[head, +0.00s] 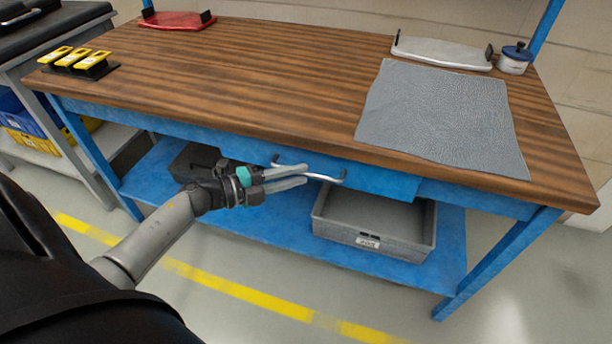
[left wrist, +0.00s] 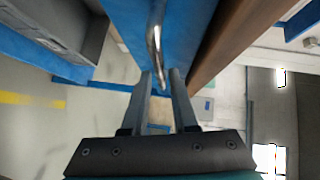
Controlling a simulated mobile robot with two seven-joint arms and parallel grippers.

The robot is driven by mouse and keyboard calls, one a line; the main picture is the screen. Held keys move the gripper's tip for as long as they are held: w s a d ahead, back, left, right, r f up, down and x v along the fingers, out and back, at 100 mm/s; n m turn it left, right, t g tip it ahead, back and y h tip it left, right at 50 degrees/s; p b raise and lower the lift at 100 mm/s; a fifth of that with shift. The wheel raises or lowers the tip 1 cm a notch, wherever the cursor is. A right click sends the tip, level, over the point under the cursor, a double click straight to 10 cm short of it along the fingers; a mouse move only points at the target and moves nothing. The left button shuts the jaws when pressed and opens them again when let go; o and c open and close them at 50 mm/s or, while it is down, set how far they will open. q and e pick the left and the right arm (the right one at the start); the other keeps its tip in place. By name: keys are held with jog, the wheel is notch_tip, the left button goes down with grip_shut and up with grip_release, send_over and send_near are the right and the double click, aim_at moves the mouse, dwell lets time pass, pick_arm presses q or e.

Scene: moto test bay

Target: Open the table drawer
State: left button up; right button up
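The table drawer has a blue front (head: 385,181) under the wooden tabletop and looks shut or nearly so. Its curved metal bar handle (head: 325,178) shows on the front; the left wrist view also shows the handle (left wrist: 154,40). My left gripper (head: 305,175) is at the handle, its fingers pointing right and overlapping the bar. In the left wrist view my left gripper (left wrist: 161,76) has its two fingers apart, with one end of the bar between the fingertips. I cannot tell whether either finger touches it. My right gripper is in neither view.
A grey crate (head: 372,251) stands on the blue lower shelf (head: 270,223) below the drawer. The tabletop (head: 235,80) holds a grey mat (head: 440,115), a red tray (head: 178,20), a pale tray (head: 442,54), a small jar (head: 514,60) and yellow items (head: 75,58).

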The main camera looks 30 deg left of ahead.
pick_arm(q)
jog(key=shift+b+x, duration=0.3)
jog(key=shift+x, duration=1.15)
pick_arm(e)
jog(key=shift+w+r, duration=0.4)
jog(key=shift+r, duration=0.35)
pick_arm(q)
grip_shut()
